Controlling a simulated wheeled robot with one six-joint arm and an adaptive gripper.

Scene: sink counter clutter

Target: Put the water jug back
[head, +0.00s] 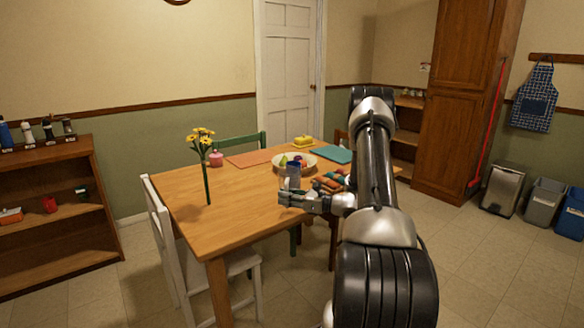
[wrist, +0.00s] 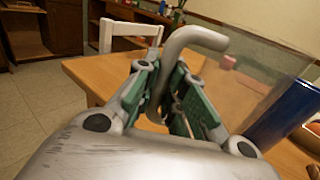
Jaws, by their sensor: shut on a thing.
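The water jug shows in the wrist view as a clear, see-through body (wrist: 250,75) with a curved grey handle (wrist: 195,38). My gripper (wrist: 172,100) is shut on this handle, with its green-padded fingers on either side of it. In the head view my gripper (head: 298,200) is over the near right part of the wooden table (head: 240,214). The clear body is hard to make out there. I cannot tell whether the jug's base touches the table.
Yellow flowers (head: 202,138) stand at the table's left. A white chair (head: 160,225) is at the left side. A shelf (head: 50,215) stands far left.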

